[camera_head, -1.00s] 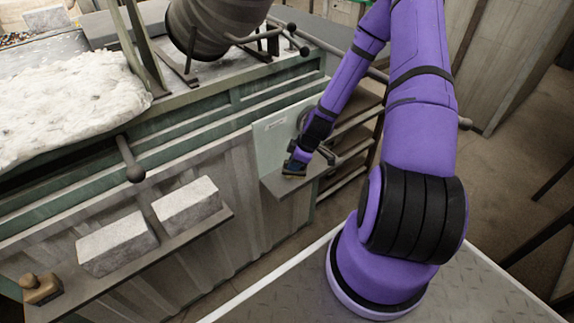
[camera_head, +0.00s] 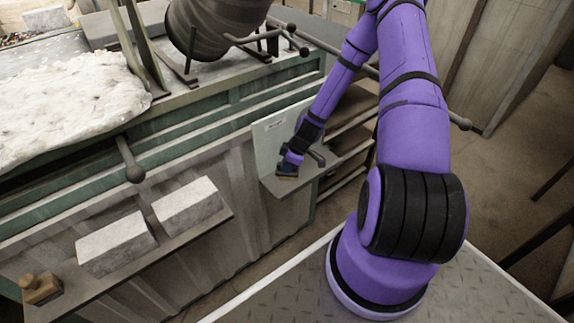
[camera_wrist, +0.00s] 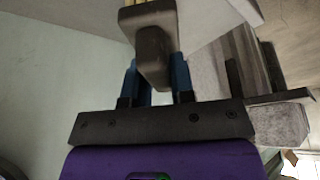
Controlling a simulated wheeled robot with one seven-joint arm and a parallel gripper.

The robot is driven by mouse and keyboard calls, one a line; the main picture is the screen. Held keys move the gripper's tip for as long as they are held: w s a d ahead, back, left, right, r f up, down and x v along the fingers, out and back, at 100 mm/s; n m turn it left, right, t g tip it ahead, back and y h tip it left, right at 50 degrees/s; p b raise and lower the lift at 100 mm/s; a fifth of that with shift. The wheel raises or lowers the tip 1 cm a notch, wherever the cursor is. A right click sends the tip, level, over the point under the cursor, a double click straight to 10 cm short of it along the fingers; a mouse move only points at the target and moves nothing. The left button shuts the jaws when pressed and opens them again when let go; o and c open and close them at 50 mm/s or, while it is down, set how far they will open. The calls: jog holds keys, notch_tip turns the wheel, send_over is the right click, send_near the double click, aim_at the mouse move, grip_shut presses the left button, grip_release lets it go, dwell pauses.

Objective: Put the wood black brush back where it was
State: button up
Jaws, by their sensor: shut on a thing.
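The brush (camera_wrist: 152,25) has a dark brown handle and block, with pale yellow bristles at the top edge of the wrist view. My gripper (camera_wrist: 157,72) is shut on its handle, one blue finger on each side. In the head view, my gripper (camera_head: 288,166) is at the small grey shelf (camera_head: 310,180) below a pale green panel (camera_head: 270,137). The brush (camera_head: 287,175) is a small brown patch under the fingers, over the shelf's left part. I cannot tell whether it touches the shelf.
A long ledge (camera_head: 165,249) on the left holds two pale blocks (camera_head: 187,206) and a brown wooden item (camera_head: 41,289). A knobbed lever (camera_head: 128,160) juts from the cabinet. Shelving (camera_head: 355,140) stands behind my arm. Open floor (camera_head: 500,180) lies to the right.

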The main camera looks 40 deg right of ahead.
jog(key=o, duration=0.9)
jog(key=shift+f, duration=0.1)
jog(key=v, duration=1.2)
jog(key=s+a+r+m+h, duration=0.2)
jog(key=a+r, duration=0.2)
jog(key=r, duration=0.9)
jog(key=s+a+r+m+h, duration=0.15)
jog(key=a+r, duration=0.25)
jog(key=r, duration=0.9)
jog(key=s+a+r+m+t, duration=0.1)
jog(key=s+a+r+m, duration=0.2)
jog(key=s+r, duration=0.5)
jog(key=s+a+r+m+t, duration=0.1)
jog(key=s+a+r+m, duration=0.2)
jog(key=s+a+r, duration=0.2)
jog(key=s+r, duration=0.3)
jog(key=s, duration=0.4)
jog(key=shift+r, duration=0.25)
jog(key=shift+a, duration=0.15)
